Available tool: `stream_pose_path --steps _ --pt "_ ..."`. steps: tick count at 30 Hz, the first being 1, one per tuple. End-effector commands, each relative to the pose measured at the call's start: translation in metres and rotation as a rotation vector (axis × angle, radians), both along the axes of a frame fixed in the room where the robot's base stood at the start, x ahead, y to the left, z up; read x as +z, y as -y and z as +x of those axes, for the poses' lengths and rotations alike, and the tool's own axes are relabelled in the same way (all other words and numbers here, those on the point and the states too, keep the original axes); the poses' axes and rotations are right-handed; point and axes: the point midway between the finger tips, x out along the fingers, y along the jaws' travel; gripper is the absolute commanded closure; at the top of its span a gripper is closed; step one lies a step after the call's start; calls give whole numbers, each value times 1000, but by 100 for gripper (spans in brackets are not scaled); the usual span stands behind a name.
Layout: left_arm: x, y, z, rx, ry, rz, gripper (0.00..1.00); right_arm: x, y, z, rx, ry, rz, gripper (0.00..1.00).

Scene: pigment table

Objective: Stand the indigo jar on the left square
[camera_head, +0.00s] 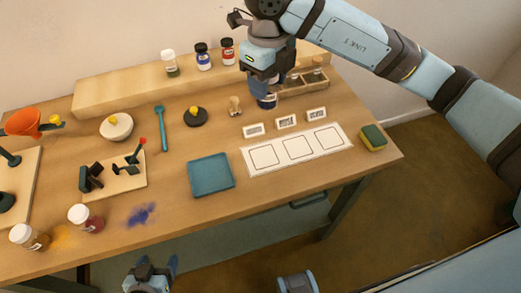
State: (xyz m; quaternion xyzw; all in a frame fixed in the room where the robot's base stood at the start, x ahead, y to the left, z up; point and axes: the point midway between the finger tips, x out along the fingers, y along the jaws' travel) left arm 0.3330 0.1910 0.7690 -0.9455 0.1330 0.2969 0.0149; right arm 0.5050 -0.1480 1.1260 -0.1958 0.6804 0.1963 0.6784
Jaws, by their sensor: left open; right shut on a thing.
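My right gripper (263,78) is at the back of the table, shut on a dark blue jar (267,101) that looks like the indigo jar. The fingers hide much of it, and I cannot tell whether its base touches anything. It is behind the white card, left of the wooden rack. The left square (264,156) is the leftmost of three outlined squares on the white card (246,170), and it is empty. My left gripper (157,268) is open and empty at the bottom edge, in front of the table.
Three small label stands (286,121) line the card's back edge. A teal tray (211,175) lies left of the card, a sponge (373,138) right. A wooden rack (306,84) stands behind. Another blue jar (203,60) stands on the back shelf (130,92) between two others.

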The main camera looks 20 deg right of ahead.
Motion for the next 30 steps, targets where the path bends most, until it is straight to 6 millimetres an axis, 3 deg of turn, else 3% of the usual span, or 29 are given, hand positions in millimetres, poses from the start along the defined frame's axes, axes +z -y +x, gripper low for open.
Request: stream_pose_path --steps 7,21,24,30 --pt "-3 1 1 1 -1 -4 28 -13 -4 -3 -135 -3 0 77" --pt "-3 2 1 3 -2 -7 28 -130 -3 -3 -136 -3 -3 77" --pt "-3 2 1 3 -2 -7 28 -146 -3 -3 -136 -2 -1 77" --pt "-5 2 0 2 -5 -6 28 -160 -3 -2 -135 1 -1 77"
